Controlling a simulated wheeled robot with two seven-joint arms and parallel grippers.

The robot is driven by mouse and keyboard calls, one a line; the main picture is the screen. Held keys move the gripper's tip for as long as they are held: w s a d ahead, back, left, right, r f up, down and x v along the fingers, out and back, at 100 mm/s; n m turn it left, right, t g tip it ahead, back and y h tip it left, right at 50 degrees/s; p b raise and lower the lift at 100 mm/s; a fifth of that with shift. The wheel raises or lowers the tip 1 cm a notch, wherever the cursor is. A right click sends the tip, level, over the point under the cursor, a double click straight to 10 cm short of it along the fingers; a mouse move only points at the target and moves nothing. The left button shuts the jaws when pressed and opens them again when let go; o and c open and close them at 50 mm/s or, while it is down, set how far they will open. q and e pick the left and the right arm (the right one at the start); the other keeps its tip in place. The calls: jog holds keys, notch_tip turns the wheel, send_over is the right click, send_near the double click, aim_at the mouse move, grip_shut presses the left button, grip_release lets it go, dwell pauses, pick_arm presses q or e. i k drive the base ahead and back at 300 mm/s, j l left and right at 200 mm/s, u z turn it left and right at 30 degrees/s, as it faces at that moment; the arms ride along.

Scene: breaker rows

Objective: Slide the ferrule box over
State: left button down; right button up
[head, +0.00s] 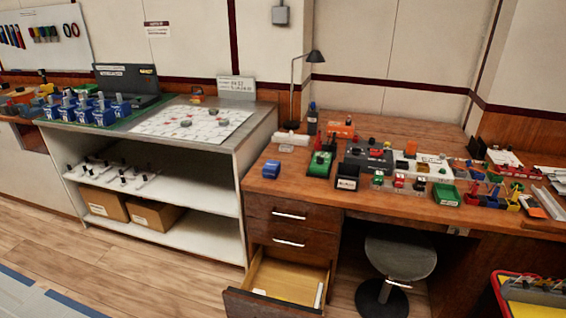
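No box carries a label I can read as ferrule, so I cannot tell which one is the ferrule box. A small green open box (446,194) sits at the front edge of the wooden desk (285,192), right of the middle. A small blue box (271,169) sits alone near the desk's left end. A black box with a white label (347,178) stands at the front edge between them. Neither of my grippers shows in the head view.
The desk's right half is crowded with breakers and small parts. A desk lamp (314,57) stands at the back. The bottom drawer (290,280) is pulled open. A round stool (400,259) stands under the desk. A shelf unit (160,210) stands left.

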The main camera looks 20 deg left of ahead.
aim_at(271, 169)
jog(key=i+j+z, duration=0.1)
jog(key=j+z, duration=0.15)
jog(key=z, duration=0.15)
jog(key=j+z, duration=0.4)
jog(key=i+j+z, duration=0.1)
jog(key=z, duration=0.25)
jog(key=j, duration=0.1)
